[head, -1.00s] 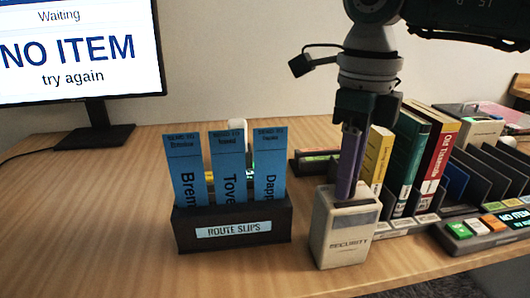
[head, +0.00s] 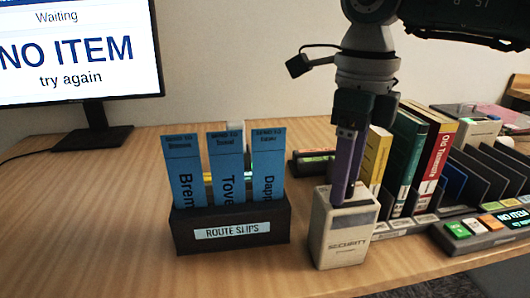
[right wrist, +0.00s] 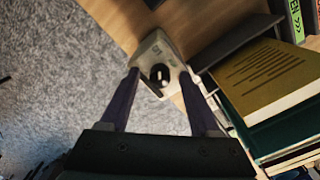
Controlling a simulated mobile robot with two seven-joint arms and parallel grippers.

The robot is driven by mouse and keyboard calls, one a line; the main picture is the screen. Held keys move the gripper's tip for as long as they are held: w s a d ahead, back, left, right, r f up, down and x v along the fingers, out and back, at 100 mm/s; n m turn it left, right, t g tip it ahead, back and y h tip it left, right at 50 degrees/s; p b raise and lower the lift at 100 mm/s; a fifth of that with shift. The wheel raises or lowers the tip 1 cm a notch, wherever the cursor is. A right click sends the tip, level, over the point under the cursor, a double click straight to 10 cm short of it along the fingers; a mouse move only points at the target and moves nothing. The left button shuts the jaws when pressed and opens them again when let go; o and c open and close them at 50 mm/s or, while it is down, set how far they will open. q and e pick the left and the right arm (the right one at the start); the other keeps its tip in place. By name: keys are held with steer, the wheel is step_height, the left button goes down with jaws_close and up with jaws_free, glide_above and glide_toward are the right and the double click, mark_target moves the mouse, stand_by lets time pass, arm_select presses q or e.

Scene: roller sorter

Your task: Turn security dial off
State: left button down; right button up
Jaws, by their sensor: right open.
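The security box (head: 342,235) is a small off-white box labelled SECURITY, standing at the front of the table. In the right wrist view its top (right wrist: 158,52) shows a dark round dial (right wrist: 160,75) with a light mark. My right gripper (head: 342,195) points down at the top of the box, its purple fingers at or just above it. In the right wrist view the open fingers (right wrist: 160,95) stand on either side of the dial, apart from each other. I cannot tell whether they touch it. The left gripper is not in view.
A black holder (head: 232,236) labelled ROUTE SLIPS with blue slips stands left of the box. Yellow, green and red books (head: 405,150) stand close on the right, beside a dark slotted rack (head: 470,180) and a button panel (head: 485,228). A monitor (head: 75,55) reads NO ITEM.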

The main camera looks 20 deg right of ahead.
steer(key=shift+r, duration=0.1)
step_height(320, 180, up, 10)
steer(key=shift+p, duration=0.3)
stand_by(0.3)
